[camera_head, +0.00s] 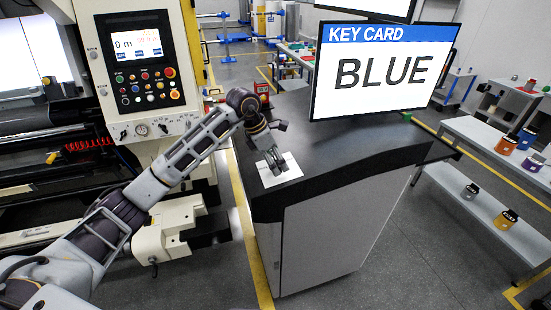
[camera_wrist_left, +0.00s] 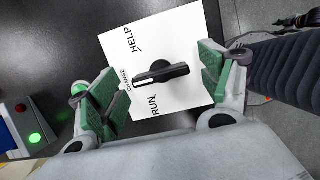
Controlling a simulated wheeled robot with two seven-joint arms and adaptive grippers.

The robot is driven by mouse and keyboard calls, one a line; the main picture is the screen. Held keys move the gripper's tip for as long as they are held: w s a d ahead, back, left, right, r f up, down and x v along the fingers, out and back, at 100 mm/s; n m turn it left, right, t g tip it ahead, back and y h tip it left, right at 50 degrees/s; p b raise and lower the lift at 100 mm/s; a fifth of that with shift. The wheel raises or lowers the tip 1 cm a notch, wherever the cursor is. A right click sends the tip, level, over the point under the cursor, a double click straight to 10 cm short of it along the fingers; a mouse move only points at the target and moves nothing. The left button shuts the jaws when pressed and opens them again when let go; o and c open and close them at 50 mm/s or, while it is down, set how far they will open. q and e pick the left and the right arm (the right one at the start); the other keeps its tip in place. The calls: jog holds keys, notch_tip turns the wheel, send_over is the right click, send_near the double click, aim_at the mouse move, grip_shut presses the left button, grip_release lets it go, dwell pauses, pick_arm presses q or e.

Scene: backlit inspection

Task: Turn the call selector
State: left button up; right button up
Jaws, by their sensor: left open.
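The call selector is a black knob with a bar handle (camera_wrist_left: 160,74) on a white plate (camera_wrist_left: 185,35) marked HELP, CHANGE and RUN. The left end of its bar lies near the CHANGE mark. The plate (camera_head: 284,176) lies on the black counter top in the head view, where my gripper hides the knob. My left gripper (camera_head: 275,165) is above the plate, pointing down. In the left wrist view my left gripper (camera_wrist_left: 160,88) is open, its green-padded fingers on either side of the knob and apart from it. My right gripper is out of view.
The black counter (camera_head: 350,150) carries a screen (camera_head: 383,72) reading KEY CARD BLUE, right of my gripper. A small box with a red button and green light (camera_wrist_left: 25,122) is left in the wrist view. A machine control panel (camera_head: 140,60) stands at the left.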

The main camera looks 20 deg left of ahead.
pick_arm(q)
jog(key=shift+f, duration=0.15)
jog(key=c, duration=1)
